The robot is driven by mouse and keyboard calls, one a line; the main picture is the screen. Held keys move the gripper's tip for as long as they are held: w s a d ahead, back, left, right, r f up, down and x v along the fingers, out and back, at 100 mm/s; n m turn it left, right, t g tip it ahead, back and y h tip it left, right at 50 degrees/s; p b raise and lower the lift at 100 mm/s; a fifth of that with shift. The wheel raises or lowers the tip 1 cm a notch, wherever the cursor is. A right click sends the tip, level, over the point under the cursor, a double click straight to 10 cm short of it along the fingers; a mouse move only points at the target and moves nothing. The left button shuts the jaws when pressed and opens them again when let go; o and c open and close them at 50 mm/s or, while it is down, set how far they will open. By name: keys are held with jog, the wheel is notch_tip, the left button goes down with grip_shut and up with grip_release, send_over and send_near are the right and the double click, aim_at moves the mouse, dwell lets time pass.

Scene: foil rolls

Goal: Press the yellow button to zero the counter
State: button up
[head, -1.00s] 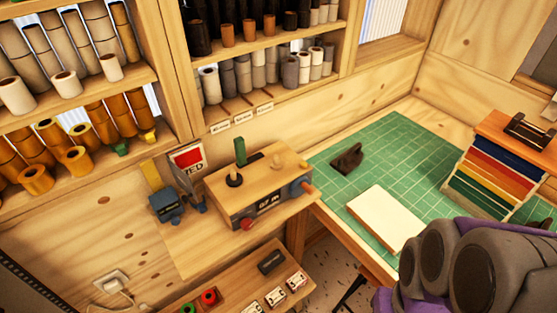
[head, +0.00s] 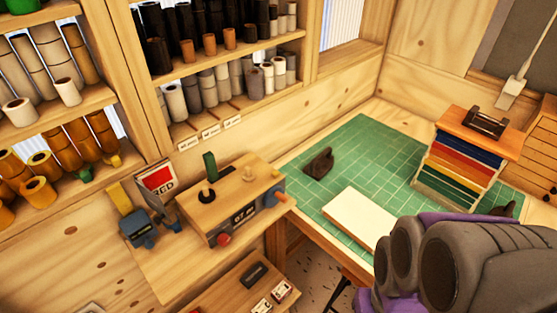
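A wooden winding box (head: 205,210) stands on the wooden bench left of centre. A dark counter display (head: 243,214) is on its front, with digits too small to read surely. A red button or knob (head: 223,239) sits low at the front, left of the display. A black knob (head: 206,194), a green upright piece (head: 210,166) and a pale wooden knob (head: 248,174) are on top. I cannot make out a yellow button on it. My grey and purple arm fills the lower right; my gripper's fingers do not show.
A blue device (head: 138,231) with a yellow strip and a RED sign (head: 158,180) stand left of the box. A green cutting mat (head: 372,150) holds a white block (head: 358,220) and a dark object (head: 318,163). A rack of coloured sheets (head: 465,165) stands at right. Shelves of rolls line the wall.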

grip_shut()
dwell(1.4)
